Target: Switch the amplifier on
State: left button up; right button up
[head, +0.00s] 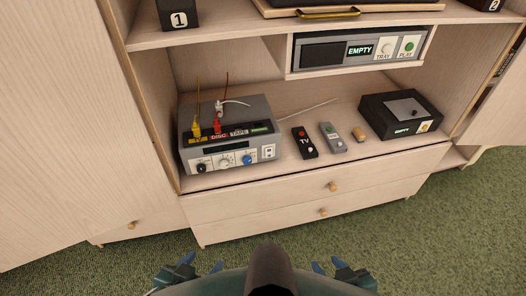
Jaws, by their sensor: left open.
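The amplifier (245,108) is a grey box on the cabinet's middle shelf, at the left in the head view. Its front has a black knob, a white knob (224,159), a blue knob (247,159) and a small white switch plate (268,152) at the right end. Yellow and red plugs with DISC and TAPE labels sit on top. The switch position is too small to tell. My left gripper (202,263) is open and empty, low in front of the cabinet. My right gripper (328,264) looks open and empty, also low. Both are well apart from the amplifier.
A TV remote (304,143), a grey remote (333,138) and a small tan piece (359,134) lie right of the amplifier. A black box (402,112) reading EMPTY stands further right. A disc player (355,50) hangs above. Drawers (270,208) are below; green carpet is clear.

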aim_at(268, 150)
jog(key=i+j, duration=0.25)
jog(key=i+j+z, duration=0.1)
jog(key=j, duration=0.3)
jog(key=i+j, duration=0.35)
jog(key=z, duration=0.05)
